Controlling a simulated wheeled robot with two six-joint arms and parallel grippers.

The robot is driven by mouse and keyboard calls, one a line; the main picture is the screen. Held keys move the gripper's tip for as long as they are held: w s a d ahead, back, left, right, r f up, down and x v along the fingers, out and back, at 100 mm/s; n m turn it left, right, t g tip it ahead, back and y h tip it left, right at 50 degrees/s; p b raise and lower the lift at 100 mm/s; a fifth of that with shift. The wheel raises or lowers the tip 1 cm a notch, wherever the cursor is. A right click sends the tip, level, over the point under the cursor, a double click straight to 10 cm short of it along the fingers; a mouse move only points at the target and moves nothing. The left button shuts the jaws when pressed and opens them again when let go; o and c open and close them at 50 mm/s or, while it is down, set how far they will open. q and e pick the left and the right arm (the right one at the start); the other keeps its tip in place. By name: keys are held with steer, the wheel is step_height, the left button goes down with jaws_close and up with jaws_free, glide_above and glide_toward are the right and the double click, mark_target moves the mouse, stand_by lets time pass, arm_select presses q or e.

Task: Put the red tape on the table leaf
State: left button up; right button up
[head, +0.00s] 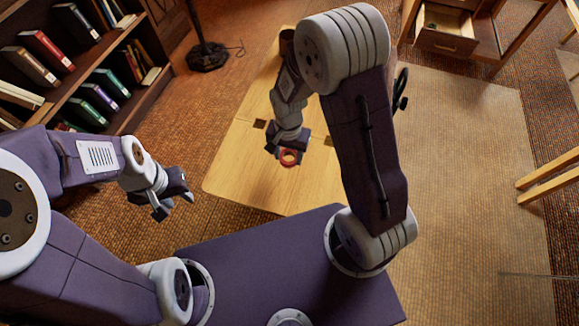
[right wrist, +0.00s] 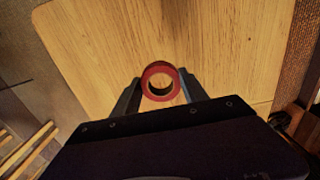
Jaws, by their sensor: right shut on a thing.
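The red tape (head: 289,151) is a small ring held between the fingertips of my right gripper (head: 288,159). In the right wrist view the tape (right wrist: 160,68) sits between the two dark fingers (right wrist: 160,87), its hole facing the camera. My right gripper is shut on it over the light wooden table leaf (head: 237,178). The leaf's bare wood also fills much of the right wrist view (right wrist: 110,45). I cannot tell whether the tape touches the wood. My left gripper (head: 175,204) is empty with its fingers apart, left of the table, over the floor.
A bookshelf (head: 140,85) with several books stands at the left. A dark stand base (head: 207,57) is on the floor behind. A desk with an open drawer (head: 447,20) is at the back right. The leaf around the tape looks clear.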

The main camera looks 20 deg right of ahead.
mark_target(290, 171)
steer(key=shift+s+d+f, duration=0.1)
steer(key=shift+s+f, duration=0.3)
steer(key=shift+s, duration=0.2)
step_height(290, 171, down, 4)
steer(key=shift+r+b, duration=0.25)
steer(key=shift+b, duration=0.25)
steer(key=shift+f, duration=0.3)
steer(key=shift+f, duration=0.15)
steer(key=o, duration=1.3)
steer(key=shift+o, duration=0.2)
